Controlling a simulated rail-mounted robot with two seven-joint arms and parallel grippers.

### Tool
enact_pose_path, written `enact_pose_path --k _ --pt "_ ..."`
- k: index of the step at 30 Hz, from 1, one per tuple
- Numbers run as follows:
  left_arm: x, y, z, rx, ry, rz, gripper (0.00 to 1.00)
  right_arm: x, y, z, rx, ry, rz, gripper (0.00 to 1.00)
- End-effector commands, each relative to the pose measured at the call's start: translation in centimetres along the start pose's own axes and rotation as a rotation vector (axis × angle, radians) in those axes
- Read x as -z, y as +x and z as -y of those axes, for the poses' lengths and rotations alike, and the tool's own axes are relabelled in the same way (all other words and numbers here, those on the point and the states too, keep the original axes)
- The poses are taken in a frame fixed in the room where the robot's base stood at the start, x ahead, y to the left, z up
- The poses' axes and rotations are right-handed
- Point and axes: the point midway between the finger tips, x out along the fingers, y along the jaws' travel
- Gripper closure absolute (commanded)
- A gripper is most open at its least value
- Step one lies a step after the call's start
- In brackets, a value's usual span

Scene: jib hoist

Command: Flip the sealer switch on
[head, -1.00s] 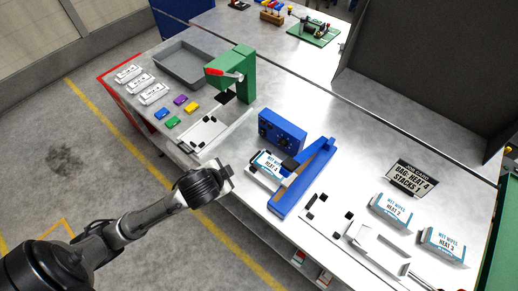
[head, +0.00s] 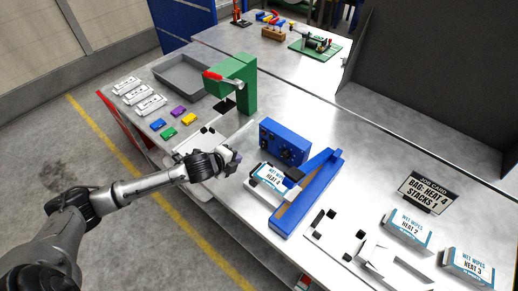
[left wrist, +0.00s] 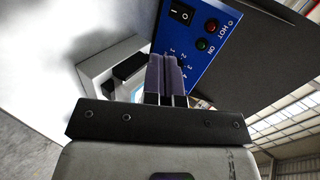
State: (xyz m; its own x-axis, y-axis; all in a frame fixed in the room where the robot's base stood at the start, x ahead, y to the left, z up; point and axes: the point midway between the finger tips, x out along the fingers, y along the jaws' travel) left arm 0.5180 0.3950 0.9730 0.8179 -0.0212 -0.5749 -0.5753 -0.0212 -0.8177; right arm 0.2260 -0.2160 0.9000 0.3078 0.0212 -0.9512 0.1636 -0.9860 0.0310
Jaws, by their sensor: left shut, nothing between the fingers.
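The sealer's blue control box (head: 284,142) stands on the bench beside its long blue sealing arm (head: 308,195). In the left wrist view, the black rocker switch (left wrist: 181,14) sits on the blue panel (left wrist: 207,14), marked I and O. Its position is too small to tell. A red HOT lamp (left wrist: 212,26) and a green ON lamp (left wrist: 201,44) are beside it. My left gripper (head: 236,158) is shut and empty, left of the box and apart from it. Its fingers also show in the wrist view (left wrist: 167,72), covering the lower panel. My right gripper is out of view.
A HEAT 4 wipes pack (head: 271,177) lies at the sealer, close to my left gripper. A green press (head: 236,82) stands behind. Two more packs, HEAT 2 (head: 408,228) and HEAT 3 (head: 468,264), and a job card (head: 428,191) are at the right.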

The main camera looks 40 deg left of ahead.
Motion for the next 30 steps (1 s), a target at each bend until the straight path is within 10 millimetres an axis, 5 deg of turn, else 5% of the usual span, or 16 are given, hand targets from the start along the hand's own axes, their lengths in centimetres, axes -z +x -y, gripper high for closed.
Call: enact_pose_path --k 8,21,30 --pt "0.1 2.7 0.0 0.002 0.033 0.001 1.0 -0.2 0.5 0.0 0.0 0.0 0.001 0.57" --pt "0.1 10.6 0.1 0.001 0.033 0.001 1.0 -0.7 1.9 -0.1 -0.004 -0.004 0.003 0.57" --pt "0.0 13.0 1.6 -0.001 0.035 0.002 1.0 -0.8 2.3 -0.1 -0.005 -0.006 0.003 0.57"
